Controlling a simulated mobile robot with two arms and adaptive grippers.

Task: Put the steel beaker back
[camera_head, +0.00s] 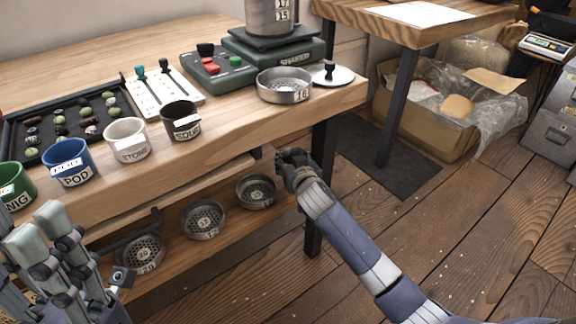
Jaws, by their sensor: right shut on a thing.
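I cannot make out a steel beaker for certain. A steel stack (268,18) marked 17 and 15 stands on the green shaker (300,52) at the top, cut off by the picture edge. My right gripper (290,160) is at the table's front right corner, below the tabletop and near the right sieve on the shelf. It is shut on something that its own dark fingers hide. My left gripper (62,255) is at the bottom left, in front of the table; its fingertips' gap does not show clearly.
A steel sieve (285,92) marked 16 and a white lid (331,78) with a black knob sit at the table's right end. Several cups, including a blue cup (68,168), line the front edge. Sieves (203,220) lie on the lower shelf. A cardboard box (430,120) stands right.

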